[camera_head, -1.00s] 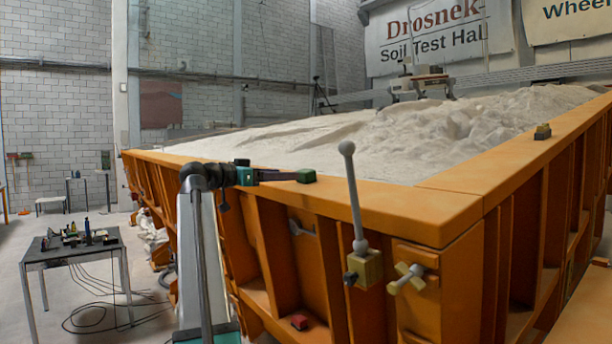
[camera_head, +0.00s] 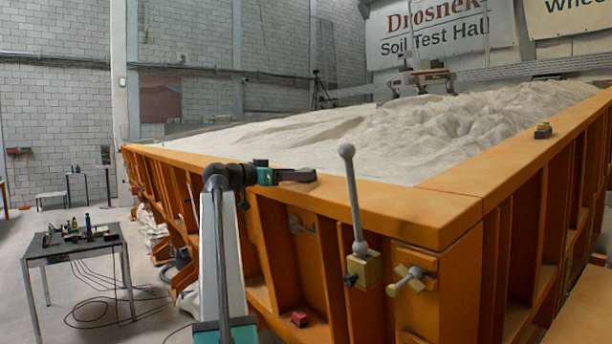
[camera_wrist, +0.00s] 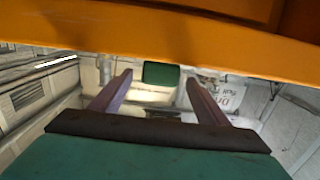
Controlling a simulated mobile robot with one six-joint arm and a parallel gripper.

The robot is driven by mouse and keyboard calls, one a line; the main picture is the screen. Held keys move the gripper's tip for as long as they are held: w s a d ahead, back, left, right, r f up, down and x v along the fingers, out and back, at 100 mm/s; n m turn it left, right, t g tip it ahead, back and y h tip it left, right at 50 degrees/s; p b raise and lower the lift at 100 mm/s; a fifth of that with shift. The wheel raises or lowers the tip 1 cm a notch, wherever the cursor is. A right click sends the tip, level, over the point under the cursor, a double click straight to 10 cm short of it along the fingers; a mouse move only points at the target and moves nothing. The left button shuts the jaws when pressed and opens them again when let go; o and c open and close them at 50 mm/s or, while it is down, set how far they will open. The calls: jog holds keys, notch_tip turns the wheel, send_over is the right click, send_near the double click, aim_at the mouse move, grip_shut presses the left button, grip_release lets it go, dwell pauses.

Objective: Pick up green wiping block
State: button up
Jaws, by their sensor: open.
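The green wiping block (camera_head: 311,174) sits at the near edge of the orange rim of the sandbed. In the wrist view the green block (camera_wrist: 161,73) shows against the rim's edge, between the two fingertips and in line with them. My gripper (camera_head: 298,175) reaches in from the left at rim height and partly hides the block in the head view.
The orange rim (camera_head: 390,205) runs close beside my gripper, with pale sand (camera_head: 330,140) behind it. A grey lever (camera_head: 355,200) stands up to the right of the block. A dark table (camera_head: 75,245) with small items is at the left.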

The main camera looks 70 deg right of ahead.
aim_at(306, 169)
jog(key=shift+p+x, duration=0.9)
jog(key=shift+x, duration=1.25)
jog(key=c, duration=1.1)
jog(key=shift+r+b, duration=1.05)
jog(key=shift+r, duration=0.65)
jog(key=a+b, duration=0.1)
jog(key=a, duration=0.4)
jog(key=a+r+b, duration=0.1)
jog(key=a+b, duration=0.1)
jog(key=a, duration=0.3)
jog(key=a+b, duration=0.1)
jog(key=a, duration=0.5)
jog(key=shift+r, duration=0.25)
